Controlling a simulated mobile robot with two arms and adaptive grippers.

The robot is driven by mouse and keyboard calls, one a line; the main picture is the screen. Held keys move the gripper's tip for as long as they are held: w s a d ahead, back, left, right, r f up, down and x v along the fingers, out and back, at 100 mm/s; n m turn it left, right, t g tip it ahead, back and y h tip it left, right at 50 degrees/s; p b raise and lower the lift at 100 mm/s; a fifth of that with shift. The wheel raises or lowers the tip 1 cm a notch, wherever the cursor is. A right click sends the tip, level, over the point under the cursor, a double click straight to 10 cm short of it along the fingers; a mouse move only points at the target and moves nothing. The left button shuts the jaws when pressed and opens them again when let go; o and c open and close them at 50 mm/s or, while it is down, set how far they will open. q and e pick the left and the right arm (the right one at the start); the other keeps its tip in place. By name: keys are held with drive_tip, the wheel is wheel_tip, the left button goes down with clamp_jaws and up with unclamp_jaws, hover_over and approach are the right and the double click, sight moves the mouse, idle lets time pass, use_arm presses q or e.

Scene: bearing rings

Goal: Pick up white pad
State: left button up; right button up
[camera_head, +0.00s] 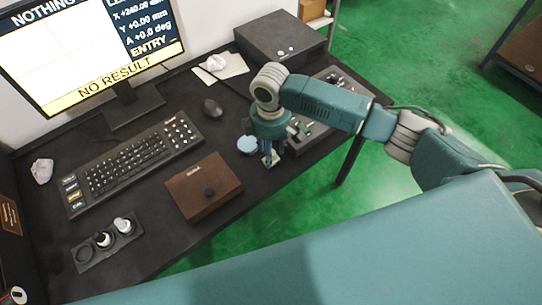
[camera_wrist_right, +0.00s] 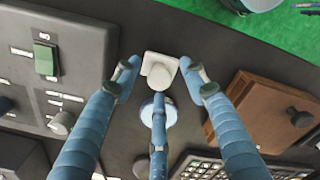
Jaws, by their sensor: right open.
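The white pad (camera_wrist_right: 160,68) is a small, pale, squarish piece lying on the dark table. In the right wrist view it sits between and just beyond the spread fingertips of my right gripper (camera_wrist_right: 158,82). No finger clearly touches it. In the head view my right gripper (camera_head: 268,158) points down over the table, open, and mostly hides the pad. A light blue disc with a pale rim (camera_head: 247,145) lies beside it. It also shows in the wrist view (camera_wrist_right: 172,112), partly behind the middle finger. My left gripper is not in view.
A brown box with a dark knob (camera_head: 203,186) stands left of the gripper. A control panel with knobs (camera_head: 327,110) is close on the right. The table's front edge is near.

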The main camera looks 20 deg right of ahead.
drive_tip(key=shift+f, duration=0.75)
clamp_jaws()
drive_tip(key=shift+r, duration=0.15)
wheel_tip(320, 180, up, 20)
drive_tip(key=b, duration=0.1)
